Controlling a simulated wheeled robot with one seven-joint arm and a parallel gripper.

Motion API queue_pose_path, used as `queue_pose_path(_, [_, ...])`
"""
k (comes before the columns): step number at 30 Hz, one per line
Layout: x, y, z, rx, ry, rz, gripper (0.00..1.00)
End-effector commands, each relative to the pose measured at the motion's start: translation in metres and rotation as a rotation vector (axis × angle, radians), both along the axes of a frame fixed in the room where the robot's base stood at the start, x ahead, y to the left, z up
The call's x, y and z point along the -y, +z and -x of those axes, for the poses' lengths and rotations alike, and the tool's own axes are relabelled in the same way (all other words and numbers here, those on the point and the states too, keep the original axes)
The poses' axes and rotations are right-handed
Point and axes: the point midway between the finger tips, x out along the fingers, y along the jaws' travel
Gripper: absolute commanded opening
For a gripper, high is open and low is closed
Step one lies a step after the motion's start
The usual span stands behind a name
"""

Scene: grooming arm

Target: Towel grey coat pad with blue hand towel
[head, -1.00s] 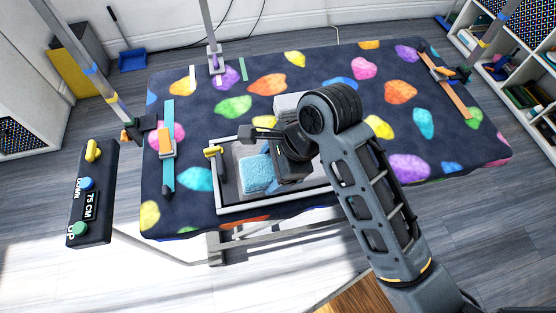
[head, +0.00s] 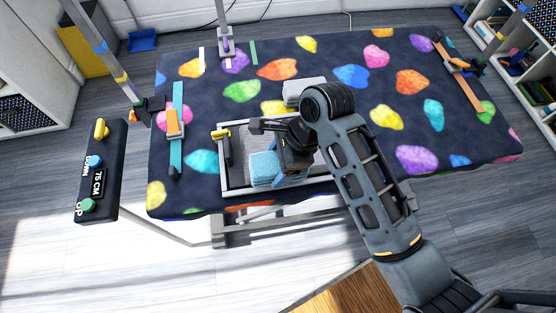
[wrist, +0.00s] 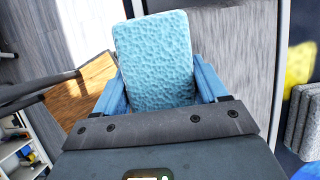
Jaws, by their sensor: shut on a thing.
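The blue hand towel (head: 264,168) is a light-blue textured block in my gripper (head: 283,168). In the wrist view, the towel (wrist: 153,62) sits between the two blue fingers of my gripper (wrist: 157,78), which is shut on it. The grey coat pad (head: 240,150) appears to be the flat grey panel inside a pale frame on the table; it also shows beside the towel in the wrist view (wrist: 238,50). The towel is over the pad's near part, close to the near frame edge. I cannot tell if it touches the pad. My arm hides the pad's right part.
A yellow-handled tool (head: 224,146) lies at the frame's left side. A grey folded stack (head: 303,88) lies behind the frame. A control box (head: 101,170) stands left of the spotted table (head: 330,55). Posts rise at the table's edges. The table's right half is largely clear.

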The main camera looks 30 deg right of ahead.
Motion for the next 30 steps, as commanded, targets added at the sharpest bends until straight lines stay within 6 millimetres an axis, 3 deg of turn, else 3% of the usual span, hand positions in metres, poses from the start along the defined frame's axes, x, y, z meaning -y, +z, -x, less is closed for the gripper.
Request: queue_pose_path(30, [0.000,-0.015,0.000,0.000,0.000,0.000,0.48])
